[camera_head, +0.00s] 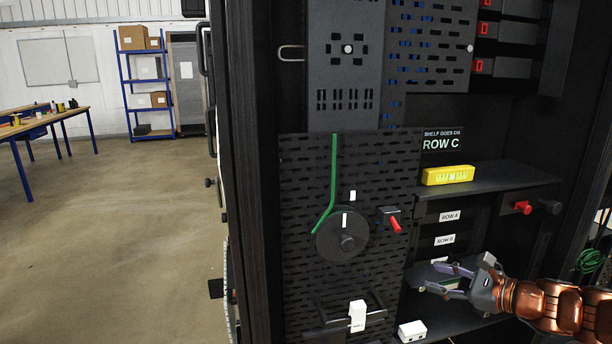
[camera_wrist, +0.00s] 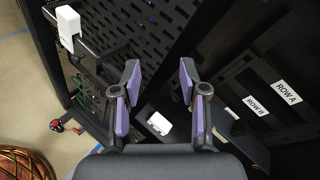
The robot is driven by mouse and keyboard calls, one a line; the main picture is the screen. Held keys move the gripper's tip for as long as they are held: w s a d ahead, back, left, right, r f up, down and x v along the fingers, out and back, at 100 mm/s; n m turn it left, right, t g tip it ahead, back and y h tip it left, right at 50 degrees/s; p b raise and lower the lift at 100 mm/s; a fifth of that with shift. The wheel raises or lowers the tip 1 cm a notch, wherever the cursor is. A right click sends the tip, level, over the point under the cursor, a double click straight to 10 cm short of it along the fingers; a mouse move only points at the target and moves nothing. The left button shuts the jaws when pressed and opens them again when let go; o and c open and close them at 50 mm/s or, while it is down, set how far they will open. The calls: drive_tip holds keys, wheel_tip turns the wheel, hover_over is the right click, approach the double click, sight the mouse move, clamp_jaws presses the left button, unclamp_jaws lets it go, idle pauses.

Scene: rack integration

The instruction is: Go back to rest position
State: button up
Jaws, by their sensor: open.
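My gripper (camera_head: 438,279) is at the lower right of the head view, in front of the rack's lower rows, with its arm reaching in from the right. In the wrist view my gripper (camera_wrist: 160,90) has its two purple-padded fingers spread apart, with nothing held between them. A small white box (camera_wrist: 159,123) shows beyond the fingers; it also sits low in the rack in the head view (camera_head: 412,331). The row labels (camera_head: 449,215) are just above my gripper, partly covered by it near the lowest one.
A shelf (camera_head: 490,180) bears a yellow level (camera_head: 447,175). Left of it, a perforated panel (camera_head: 300,200) carries a dial (camera_head: 330,246), a green strip (camera_head: 334,170) and a red-handled part (camera_head: 394,224). A white block (camera_head: 357,312) sits on a low bracket. Open floor (camera_head: 120,220) lies left.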

drive_tip(key=s+a+f+n+g+b, duration=0.1)
drive_tip(key=s+a+n+g, duration=0.25)
drive_tip(key=a, duration=0.35)
drive_tip(key=s+a+f+n+g+b, duration=0.1)
drive_tip(key=s+a+f+n+g, duration=0.15)
drive_tip(key=s+a+n, duration=0.4)
drive_tip(key=s+a+f+n+g+h+b, duration=0.2)
drive_tip(key=s+a+f+n+g, duration=0.15)
drive_tip(key=s, duration=0.45)
drive_tip(key=s+a+f+n+g+h+b, duration=0.1)
drive_tip(key=s+a+f+n+g+h, duration=0.15)
drive_tip(key=s+f+n, duration=0.35)
drive_tip(key=s+d+f+n+g+h+b, duration=0.25)
drive_tip(key=s+d+h, duration=0.35)
drive_tip(key=s, duration=0.7)
wheel_tip(320, 180, up, 16)
drive_tip(key=w+d+t+p, duration=0.1)
drive_tip(key=p, duration=1.4)
drive_tip(key=shift+d, duration=0.3)
